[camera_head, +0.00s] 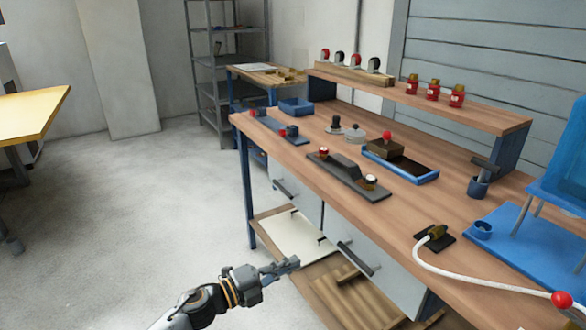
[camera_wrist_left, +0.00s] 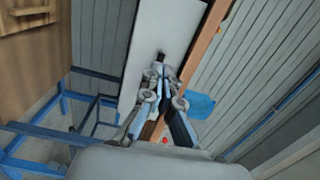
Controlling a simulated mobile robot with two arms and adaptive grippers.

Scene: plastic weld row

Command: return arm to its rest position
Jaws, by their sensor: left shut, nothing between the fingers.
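My left arm comes in at the bottom of the head view. Its gripper (camera_head: 289,265) is shut and empty, in front of the workbench (camera_head: 262,138) and below the level of its top. In the left wrist view the gripper's fingers (camera_wrist_left: 160,75) are together with nothing between them. My right gripper does not show in either view.
The bench's drawers (camera_head: 355,250) and lower shelf are close to my left gripper. On the bench are a dark fixture (camera_head: 347,174), a blue tray (camera_head: 400,166) and a white hose (camera_head: 470,276). A yellow-topped table (camera_head: 30,113) stands at the left. The floor between is clear.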

